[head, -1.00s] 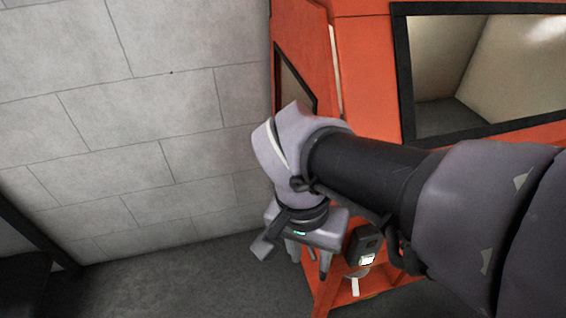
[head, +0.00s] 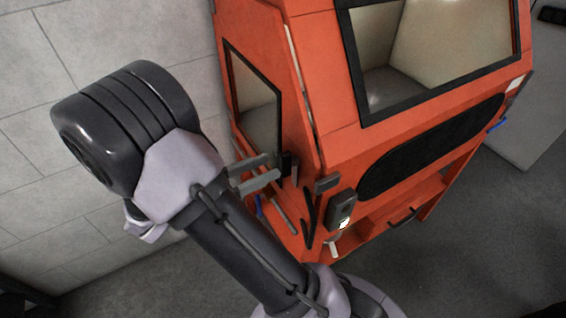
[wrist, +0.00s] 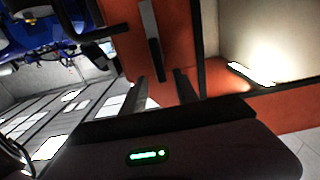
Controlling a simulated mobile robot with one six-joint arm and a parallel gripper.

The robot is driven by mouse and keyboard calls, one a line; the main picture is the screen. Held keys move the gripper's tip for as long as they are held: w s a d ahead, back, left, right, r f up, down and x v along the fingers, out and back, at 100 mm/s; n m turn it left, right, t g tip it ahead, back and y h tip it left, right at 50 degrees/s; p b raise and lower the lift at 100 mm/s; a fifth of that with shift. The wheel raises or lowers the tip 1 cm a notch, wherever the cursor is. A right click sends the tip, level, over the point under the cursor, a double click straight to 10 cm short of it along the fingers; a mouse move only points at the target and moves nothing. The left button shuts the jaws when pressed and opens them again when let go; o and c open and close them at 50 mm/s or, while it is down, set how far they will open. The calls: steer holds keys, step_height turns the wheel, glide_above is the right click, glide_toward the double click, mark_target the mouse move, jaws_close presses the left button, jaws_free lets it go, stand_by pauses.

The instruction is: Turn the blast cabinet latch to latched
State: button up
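The blast cabinet (head: 330,150) is orange, with a window in its left side and a large one in its front. The latch (head: 287,163) is a small dark piece with a grey bar on the left side, partly hidden by my fingers. In the wrist view the latch (wrist: 149,25) is a grey bar with a darker end, just ahead of my fingers and nearer the left one. My gripper (head: 275,167) points right at it; its two fingers stand apart and empty in the wrist view (wrist: 162,88). I cannot tell whether they touch the latch.
A dark box with a lit display (head: 341,208) and a dark bar handle (head: 310,215) sit at the cabinet's near corner. A grey block wall (head: 70,190) is at left, with open floor (head: 120,275) below it. The cabinet's window frame (wrist: 202,60) is right of my fingers.

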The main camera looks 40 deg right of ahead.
mark_target(281, 161)
steer(key=x, duration=0.6)
steer(key=shift+b, duration=0.4)
steer(key=shift+a, duration=0.1)
steer(key=shift+c, duration=0.3)
jaws_close()
